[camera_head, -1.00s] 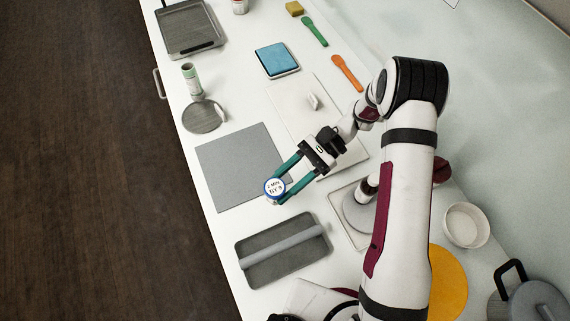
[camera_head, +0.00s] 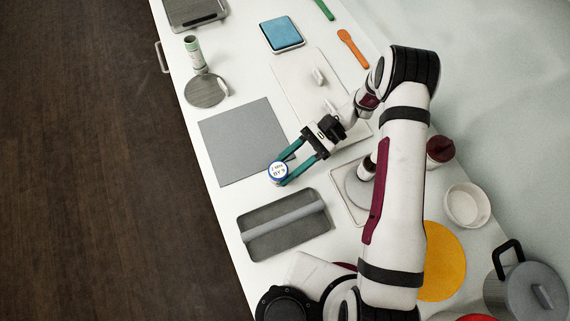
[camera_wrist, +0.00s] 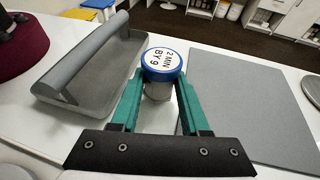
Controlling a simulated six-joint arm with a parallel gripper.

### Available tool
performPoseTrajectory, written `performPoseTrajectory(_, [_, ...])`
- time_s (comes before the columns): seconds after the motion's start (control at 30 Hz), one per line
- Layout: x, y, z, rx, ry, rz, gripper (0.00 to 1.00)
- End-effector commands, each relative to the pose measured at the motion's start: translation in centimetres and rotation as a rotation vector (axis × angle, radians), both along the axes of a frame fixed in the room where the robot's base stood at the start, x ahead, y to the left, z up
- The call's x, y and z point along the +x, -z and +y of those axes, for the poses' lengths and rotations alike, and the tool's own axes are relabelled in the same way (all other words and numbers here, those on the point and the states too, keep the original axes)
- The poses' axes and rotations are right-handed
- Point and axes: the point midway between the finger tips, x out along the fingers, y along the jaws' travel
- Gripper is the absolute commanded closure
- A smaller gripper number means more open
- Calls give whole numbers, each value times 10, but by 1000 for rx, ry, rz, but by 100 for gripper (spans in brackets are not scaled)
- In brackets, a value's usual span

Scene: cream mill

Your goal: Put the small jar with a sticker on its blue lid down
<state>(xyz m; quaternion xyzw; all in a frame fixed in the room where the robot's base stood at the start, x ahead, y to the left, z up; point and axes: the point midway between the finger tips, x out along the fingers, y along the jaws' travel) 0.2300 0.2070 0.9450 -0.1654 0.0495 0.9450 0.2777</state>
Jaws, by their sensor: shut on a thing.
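The small jar (camera_head: 278,172) has a blue-rimmed lid with a white sticker that carries dark writing. My gripper (camera_head: 285,171) is shut on it, with one teal finger on each side. In the wrist view the jar (camera_wrist: 162,65) is upright between the fingertips (camera_wrist: 160,88), its sticker reading "2 MIN BY 9". The jar is over the white counter, between the grey square mat (camera_head: 240,140) and the grey tray with a bar handle (camera_head: 262,240). I cannot tell whether its base touches the counter. The lower part of the jar is partly hidden by the fingers.
The mat also shows at right in the wrist view (camera_wrist: 250,100), the tray at left (camera_wrist: 95,85). A white bowl (camera_head: 466,205) and yellow disc (camera_head: 443,260) are at right.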

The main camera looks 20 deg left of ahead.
Motion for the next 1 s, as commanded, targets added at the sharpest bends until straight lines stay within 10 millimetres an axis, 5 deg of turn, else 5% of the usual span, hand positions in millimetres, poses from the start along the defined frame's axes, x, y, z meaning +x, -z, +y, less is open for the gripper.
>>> performPoseTrajectory(0.4, [0, 8, 0, 0, 0, 0, 100])
performPoseTrajectory(0.43, [0, 8, 0, 0, 0, 0, 49])
performPoseTrajectory(0.6, [0, 8, 0, 0, 0, 0, 20])
performPoseTrajectory(1.0, [1, 8, 0, 0, 0, 0, 20])
